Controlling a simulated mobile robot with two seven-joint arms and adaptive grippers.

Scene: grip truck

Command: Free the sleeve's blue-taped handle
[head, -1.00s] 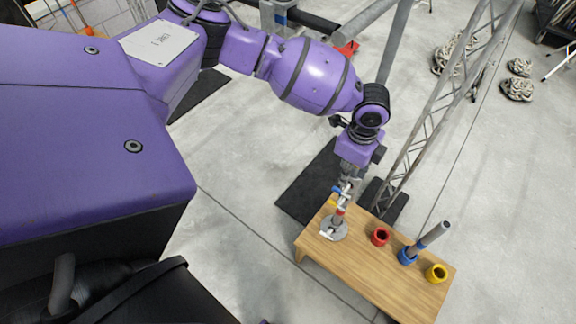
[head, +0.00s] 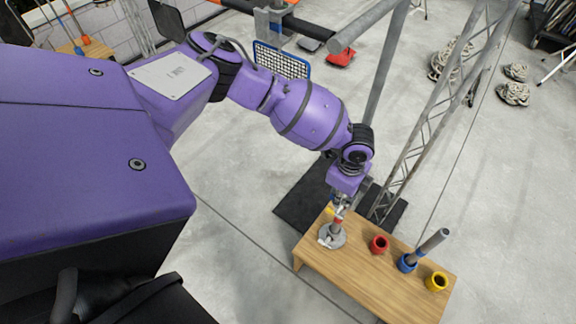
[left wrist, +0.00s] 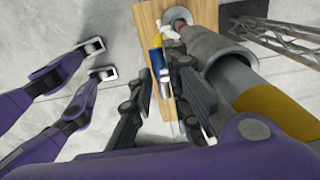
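A grey sleeve (left wrist: 228,68) with a wide yellow band (left wrist: 285,108) fills the right of the left wrist view. It stands over a round grey base (head: 332,238) with a red collar (head: 338,221) at the table's left end. The blue-taped handle (left wrist: 156,60) is beside the sleeve, with yellow tape above it and a bare metal end below. My left gripper (left wrist: 164,80) is open, with its fingers apart on either side of the handle's lower end. Contact cannot be told.
A low wooden table (head: 370,275) carries a red cup (head: 380,245), a blue cup (head: 407,263) holding a tilted grey rod (head: 433,241), and a yellow cup (head: 437,282). A metal truss (head: 430,115) and grey pole stand behind. The table front is clear.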

